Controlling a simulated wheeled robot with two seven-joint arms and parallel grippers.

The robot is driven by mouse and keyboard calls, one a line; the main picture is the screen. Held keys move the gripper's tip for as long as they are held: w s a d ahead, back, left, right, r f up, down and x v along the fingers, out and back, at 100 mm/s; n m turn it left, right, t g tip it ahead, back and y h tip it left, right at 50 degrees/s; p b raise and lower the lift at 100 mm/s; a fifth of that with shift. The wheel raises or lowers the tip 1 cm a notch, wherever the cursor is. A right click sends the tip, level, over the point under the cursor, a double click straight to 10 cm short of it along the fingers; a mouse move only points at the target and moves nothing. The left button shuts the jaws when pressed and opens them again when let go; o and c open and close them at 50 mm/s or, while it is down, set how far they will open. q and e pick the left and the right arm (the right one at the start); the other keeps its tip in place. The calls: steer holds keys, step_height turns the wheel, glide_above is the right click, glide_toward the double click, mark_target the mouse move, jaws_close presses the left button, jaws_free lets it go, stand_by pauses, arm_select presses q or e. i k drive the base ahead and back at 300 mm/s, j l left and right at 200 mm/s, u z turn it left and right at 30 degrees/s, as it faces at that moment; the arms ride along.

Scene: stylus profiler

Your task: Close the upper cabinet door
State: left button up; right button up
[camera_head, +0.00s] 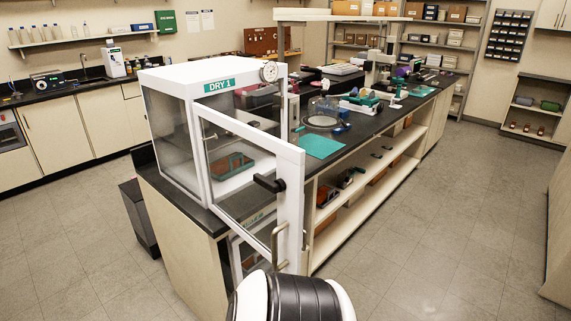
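The upper cabinet (170,80), white with glass sides and a green "DRY 1" label, stands on the near end of the black bench. Its white-framed glass door (293,215) is swung open toward me, with the free edge nearest me. A lower glass-fronted unit (237,258) shows partly below, behind the door. A tan curved bar (278,245) stands near it; what it belongs to is unclear. A white and black part of mine fills the bottom centre. I see no gripper fingers clearly.
The long bench (385,125) carries a teal mat (320,145), a glass dome and instruments. Open shelves (365,183) run below its right side. A dark bin (138,215) stands at its left end. The floor is clear at right and left.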

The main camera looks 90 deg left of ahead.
mark_target(290, 158)
steer(key=u, duration=3.1)
